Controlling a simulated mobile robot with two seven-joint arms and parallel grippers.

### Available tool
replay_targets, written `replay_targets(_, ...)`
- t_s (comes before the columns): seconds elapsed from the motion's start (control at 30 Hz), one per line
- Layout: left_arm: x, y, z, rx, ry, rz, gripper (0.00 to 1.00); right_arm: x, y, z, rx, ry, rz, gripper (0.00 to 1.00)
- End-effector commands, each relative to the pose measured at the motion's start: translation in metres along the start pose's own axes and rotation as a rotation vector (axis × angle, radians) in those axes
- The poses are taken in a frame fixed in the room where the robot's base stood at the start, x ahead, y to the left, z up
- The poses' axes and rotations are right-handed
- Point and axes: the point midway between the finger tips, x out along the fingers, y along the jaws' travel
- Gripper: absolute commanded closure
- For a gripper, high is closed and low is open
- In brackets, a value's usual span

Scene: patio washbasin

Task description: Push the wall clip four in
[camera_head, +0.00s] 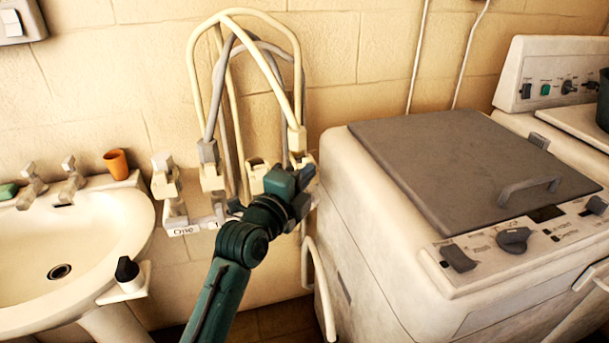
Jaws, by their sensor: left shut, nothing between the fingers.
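A row of pale wall clips shows on the tiled wall between the basin and the washing machine. The leftmost clip (165,180) stands clear, and another clip (211,178) holds hose ends beside it. A further clip (257,170) sits just left of my gripper. I cannot tell which is wall clip four; the right end of the row is partly hidden behind my gripper. My left gripper (304,188) is shut and empty, in front of the right part of the row. I cannot tell whether it touches a clip. My right gripper is not in view.
Cream and grey hoses (245,14) loop above the clips. A washing machine (370,250) with a grey lid (470,150) stands close on the right. A washbasin (135,215) with taps and an orange cup (116,162) is on the left. A hose (322,285) hangs below my gripper.

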Motion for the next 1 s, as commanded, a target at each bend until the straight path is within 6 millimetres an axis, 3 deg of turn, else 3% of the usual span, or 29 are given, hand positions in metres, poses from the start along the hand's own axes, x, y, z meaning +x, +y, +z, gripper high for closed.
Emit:
replay_targets(0.33,0.001,0.000,0.001,0.001,0.000,0.000,1.00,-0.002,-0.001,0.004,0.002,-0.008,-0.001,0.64)
replay_targets(0.67,0.028,0.001,0.028,0.004,0.001,0.000,1.00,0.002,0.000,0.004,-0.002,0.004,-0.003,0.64)
replay_targets(1.0,0.030,-0.001,0.032,0.001,-0.004,-0.002,1.00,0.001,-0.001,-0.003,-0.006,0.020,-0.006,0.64)
